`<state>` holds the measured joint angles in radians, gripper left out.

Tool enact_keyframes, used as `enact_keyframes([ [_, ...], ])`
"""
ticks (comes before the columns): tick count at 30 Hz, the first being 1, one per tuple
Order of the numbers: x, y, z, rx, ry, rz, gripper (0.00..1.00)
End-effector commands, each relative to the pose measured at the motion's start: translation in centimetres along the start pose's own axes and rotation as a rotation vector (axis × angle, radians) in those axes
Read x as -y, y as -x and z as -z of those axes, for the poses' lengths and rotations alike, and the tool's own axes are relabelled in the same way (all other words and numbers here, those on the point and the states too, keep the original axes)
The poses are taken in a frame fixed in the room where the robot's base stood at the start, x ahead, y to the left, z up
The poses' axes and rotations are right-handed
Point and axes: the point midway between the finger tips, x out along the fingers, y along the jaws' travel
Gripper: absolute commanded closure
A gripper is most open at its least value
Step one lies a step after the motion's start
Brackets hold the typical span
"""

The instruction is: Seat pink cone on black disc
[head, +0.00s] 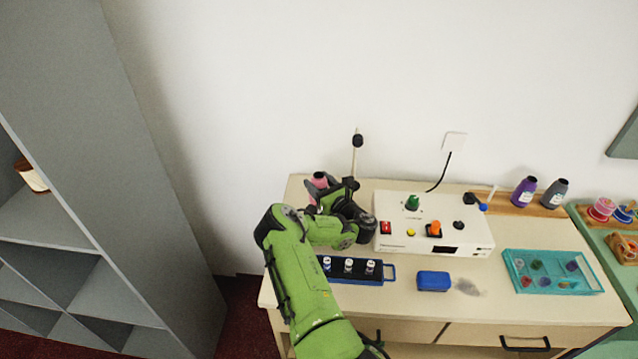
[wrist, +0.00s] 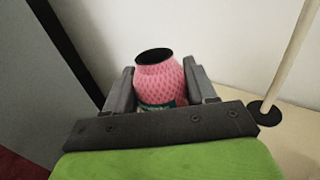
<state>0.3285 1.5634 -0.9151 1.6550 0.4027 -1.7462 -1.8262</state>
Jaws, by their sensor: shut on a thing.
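The pink cone (wrist: 160,82) has a netted pink surface, a dark top and a teal band low down. It stands upright between the two fingers of my gripper (wrist: 158,78), which is shut on it. In the head view the pink cone (head: 319,180) shows at the back left of the counter, partly hidden by my gripper (head: 325,193). A black disc (wrist: 266,113) lies on the counter to the right of the cone in the wrist view, apart from it, with a pale rod rising from it. The cone's underside is hidden.
The pale rod (head: 355,160) has a black knob on top. A white control box (head: 400,240) stands right of my gripper. A blue rack (head: 390,272) with several small bottles, a blue block (head: 433,281) and a teal tray (head: 508,270) lie in front. A grey shelf (head: 130,200) stands left.

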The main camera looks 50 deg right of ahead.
Motion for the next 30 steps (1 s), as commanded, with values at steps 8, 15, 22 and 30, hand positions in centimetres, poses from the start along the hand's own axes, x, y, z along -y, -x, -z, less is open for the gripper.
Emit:
enact_keyframes([
  [8,0.0,0.0,1.8,0.001,0.000,0.000,0.78],
  [15,0.0,0.0,3.2,0.001,0.001,0.000,0.78],
  [22,0.0,0.0,4.5,0.001,0.001,-0.001,0.78],
  [30,0.0,0.0,4.7,0.001,0.001,-0.001,0.78],
])
